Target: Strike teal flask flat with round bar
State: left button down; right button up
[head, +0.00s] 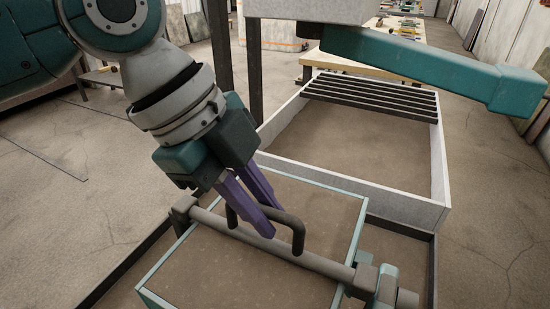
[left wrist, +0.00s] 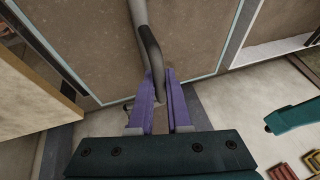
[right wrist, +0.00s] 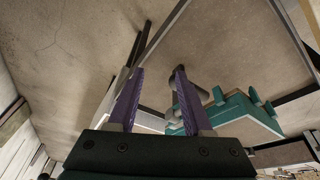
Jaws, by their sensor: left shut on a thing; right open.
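The teal flask (head: 152,297) is a teal-rimmed frame filled with brown sand, seen in the lower middle of the head view. The grey round bar (head: 325,264) lies across it with end blocks near both sides; I cannot tell whether it touches the sand. A dark looped handle (head: 298,238) rises from the bar. My left gripper (head: 270,220) is shut on this handle, which also shows between its fingers in the left wrist view (left wrist: 156,75). My right gripper (right wrist: 157,95) is open and empty in the right wrist view, away from the bar.
A larger grey-walled sand box (head: 400,206) with dark slats (head: 370,95) stands behind the flask. A long teal beam (head: 430,65) hangs above it. A dark frame runs around the flask. Open concrete floor (head: 60,220) lies to the left.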

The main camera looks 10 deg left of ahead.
pick_arm(q)
jog(key=shift+w+d+b, duration=0.2)
jog(key=shift+w+b, duration=0.15)
jog(key=shift+w, duration=0.35)
jog(key=shift+s+t+p, duration=0.2)
jog(key=shift+t+p, duration=0.1)
jog(key=shift+p, duration=0.2)
jog(key=shift+w+f, duration=0.1)
jog(key=shift+w+d+b, duration=0.1)
jog(key=shift+w+b, duration=0.15)
jog(key=shift+b, duration=0.2)
jog(key=shift+w+d+b, duration=0.25)
jog(key=shift+w+b, duration=0.2)
jog(key=shift+w, duration=0.15)
jog(key=shift+w+d+b, duration=0.2)
jog(key=shift+w+b, duration=0.2)
jog(key=shift+w, duration=0.4)
jog(key=shift+s+r+t+h+p, duration=0.2)
jog(key=shift+s+t+h+p, duration=0.1)
jog(key=shift+t+p, duration=0.15)
jog(key=shift+w, duration=0.1)
